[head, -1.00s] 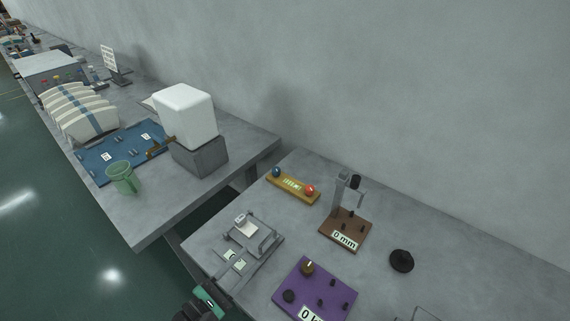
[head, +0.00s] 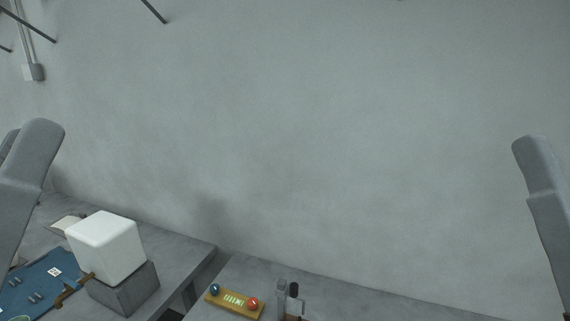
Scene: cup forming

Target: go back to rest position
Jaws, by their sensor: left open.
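My left arm (head: 28,180) rises along the left edge of the head view, and only its grey links show. My right arm (head: 545,205) stands upright at the right edge, also only its grey links. The fingers of both grippers are outside the picture, so neither gripper can be seen on or near any object.
A white block (head: 105,246) sits on a grey box (head: 125,290) at the lower left, beside a blue mat (head: 50,277). A yellow bar (head: 234,301) with a blue and a red ball lies on the table at the bottom. A grey wall (head: 320,140) fills most of the view.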

